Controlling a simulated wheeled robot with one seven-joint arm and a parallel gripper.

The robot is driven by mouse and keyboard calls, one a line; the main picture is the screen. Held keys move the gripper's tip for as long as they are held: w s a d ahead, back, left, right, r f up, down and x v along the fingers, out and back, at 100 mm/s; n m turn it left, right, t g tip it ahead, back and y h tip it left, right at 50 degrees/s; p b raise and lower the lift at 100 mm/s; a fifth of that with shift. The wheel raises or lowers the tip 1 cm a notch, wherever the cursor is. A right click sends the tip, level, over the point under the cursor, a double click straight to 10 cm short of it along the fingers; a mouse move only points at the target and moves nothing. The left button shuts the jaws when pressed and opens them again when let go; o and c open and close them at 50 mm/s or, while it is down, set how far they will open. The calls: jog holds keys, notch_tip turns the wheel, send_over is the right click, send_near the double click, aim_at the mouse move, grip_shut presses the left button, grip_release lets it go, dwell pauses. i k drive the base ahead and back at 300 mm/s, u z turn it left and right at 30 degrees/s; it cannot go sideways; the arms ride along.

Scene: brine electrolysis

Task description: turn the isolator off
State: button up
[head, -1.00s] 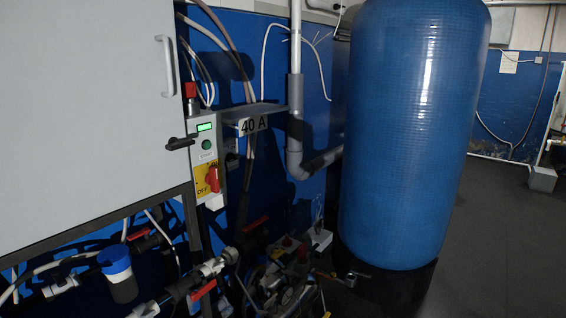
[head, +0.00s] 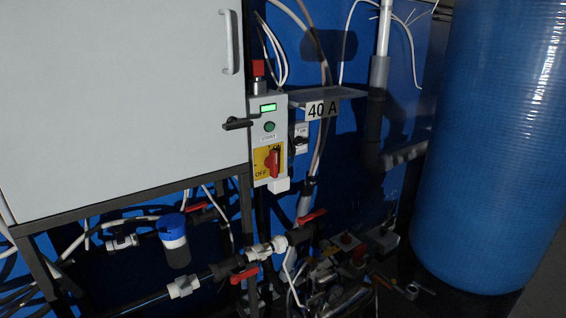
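The isolator is a red rotary knob (head: 274,162) on a yellow plate (head: 261,158) low on a narrow grey control box (head: 283,120). The knob's grip stands roughly upright. The word OFF shows at the plate's lower left; other markings are too small to read. My gripper is not in view.
A large grey cabinet (head: 120,100) stands left of the control box. A black lever (head: 237,124) sticks out left of the box. A "40 A" label (head: 322,109) hangs on the right. Pipes with red valve handles (head: 245,275) run below. A blue tank (head: 490,150) stands at right.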

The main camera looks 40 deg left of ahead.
aim_at(271, 162)
jog(key=u, duration=1.3)
jog(key=i, duration=1)
